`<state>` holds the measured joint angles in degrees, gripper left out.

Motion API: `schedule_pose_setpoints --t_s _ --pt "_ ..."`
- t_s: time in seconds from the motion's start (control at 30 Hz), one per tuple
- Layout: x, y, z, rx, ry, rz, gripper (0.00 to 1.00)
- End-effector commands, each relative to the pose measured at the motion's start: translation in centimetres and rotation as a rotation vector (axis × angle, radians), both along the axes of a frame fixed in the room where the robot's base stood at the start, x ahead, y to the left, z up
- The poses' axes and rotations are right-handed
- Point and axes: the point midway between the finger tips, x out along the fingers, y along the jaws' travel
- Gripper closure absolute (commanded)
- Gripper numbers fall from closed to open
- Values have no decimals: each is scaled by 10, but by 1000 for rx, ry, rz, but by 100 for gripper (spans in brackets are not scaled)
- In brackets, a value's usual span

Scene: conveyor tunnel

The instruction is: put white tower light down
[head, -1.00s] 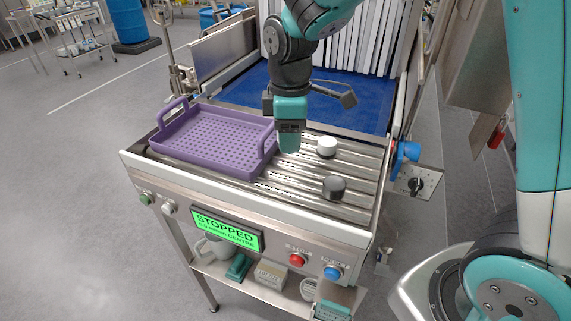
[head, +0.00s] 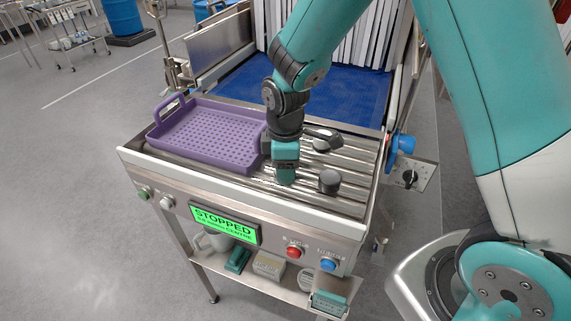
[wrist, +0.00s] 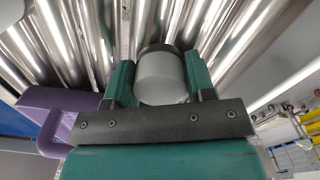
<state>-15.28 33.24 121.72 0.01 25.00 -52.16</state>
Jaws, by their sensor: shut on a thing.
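My gripper (head: 285,178) is low over the metal rollers, right of the purple tray. In the wrist view its two teal fingers (wrist: 160,72) are shut on the white tower light (wrist: 162,82), a pale cylinder with a dark far end toward the rollers. The fingers hide this light in the head view. I cannot tell whether its end touches the rollers.
The purple tray (head: 212,160) lies on the left of the rollers (head: 262,188). A dark cylinder (head: 330,182) stands right of my gripper. Some roller surface in front is bare.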

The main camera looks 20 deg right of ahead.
Motion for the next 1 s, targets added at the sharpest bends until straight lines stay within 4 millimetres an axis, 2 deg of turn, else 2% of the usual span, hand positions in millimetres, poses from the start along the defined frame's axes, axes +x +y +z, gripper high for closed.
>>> schedule_pose_setpoints --t_s 0.03,0.13,0.37,0.53,1.0 --pt "0 0 -2 0 0 0 48" --pt "0 0 -1 0 0 0 25" --pt "0 0 -1 0 0 0 25" --pt "1 0 9 1 -1 0 25" --pt "1 0 102 1 -5 0 25"
